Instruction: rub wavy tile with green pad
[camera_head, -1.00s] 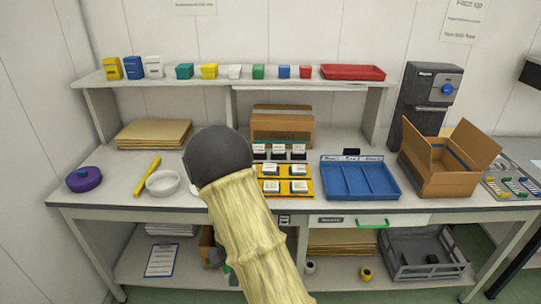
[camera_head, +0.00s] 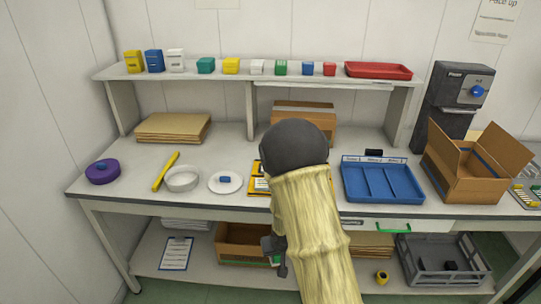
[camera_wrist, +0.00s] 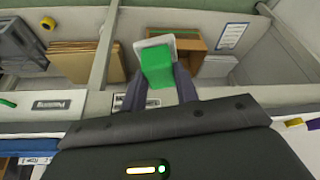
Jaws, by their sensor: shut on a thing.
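My gripper (camera_wrist: 157,84) is shut on a green pad (camera_wrist: 157,64) with a pale edge or backing, seen between its dark fingers in the wrist view. In the head view my gripper (camera_head: 277,256) hangs in front of the bench, below the worktop edge. A yellow tray (camera_head: 256,184) on the bench is mostly hidden behind my arm. I cannot make out the wavy tile.
A white saucer (camera_head: 225,190) with a small blue piece stands left of the yellow tray. A blue divided tray (camera_head: 382,183) and an open cardboard box (camera_head: 470,178) stand right. The worktop's front edge (camera_head: 170,204) and lower shelf (camera_head: 200,273) are near my gripper.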

